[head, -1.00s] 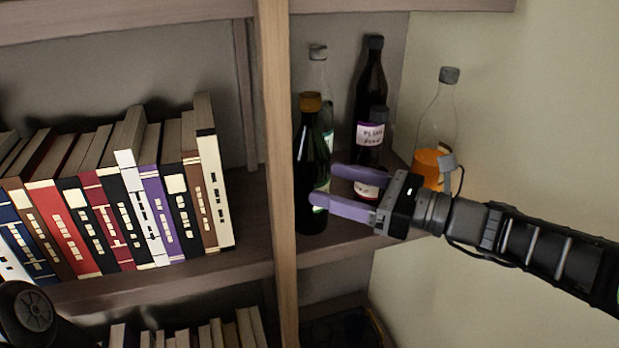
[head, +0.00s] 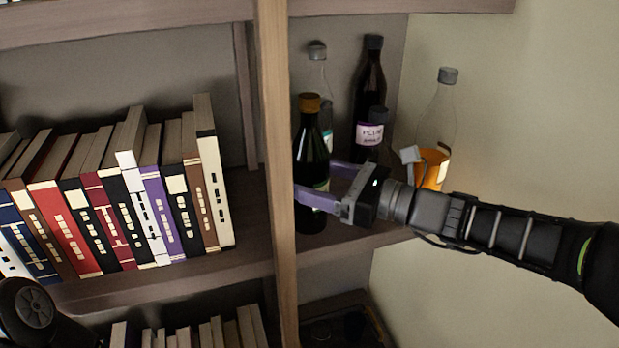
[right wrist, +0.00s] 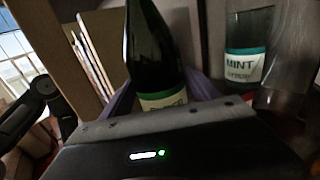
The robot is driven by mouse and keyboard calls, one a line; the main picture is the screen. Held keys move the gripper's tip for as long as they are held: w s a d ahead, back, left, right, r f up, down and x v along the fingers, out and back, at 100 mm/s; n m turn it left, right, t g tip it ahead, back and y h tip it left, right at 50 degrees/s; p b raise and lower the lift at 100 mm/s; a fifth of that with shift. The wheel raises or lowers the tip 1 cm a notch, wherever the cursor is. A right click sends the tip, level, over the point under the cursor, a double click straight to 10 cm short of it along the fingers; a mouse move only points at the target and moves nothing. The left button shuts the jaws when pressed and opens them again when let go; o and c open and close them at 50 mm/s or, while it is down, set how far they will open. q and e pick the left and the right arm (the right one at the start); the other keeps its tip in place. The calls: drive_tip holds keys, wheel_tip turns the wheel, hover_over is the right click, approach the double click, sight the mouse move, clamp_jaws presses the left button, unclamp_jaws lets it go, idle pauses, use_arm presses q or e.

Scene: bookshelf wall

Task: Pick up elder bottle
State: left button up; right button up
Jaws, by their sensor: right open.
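A dark green bottle with an orange-gold cap (head: 311,135) stands upright on the shelf beside the wooden upright. In the right wrist view this bottle (right wrist: 152,50) stands between my purple fingers, its pale, green-edged label (right wrist: 163,101) low down and unreadable. My right gripper (head: 316,182) is open, with one finger on each side of the bottle's lower body. I cannot tell whether the fingers touch it. No label that reads "elder" shows. My left gripper is not in view.
The wooden upright (head: 280,150) is close left, with books (head: 150,205) beyond.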

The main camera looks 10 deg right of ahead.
drive_tip(key=shift+c, duration=0.3)
clamp_jaws()
idle(0.7)
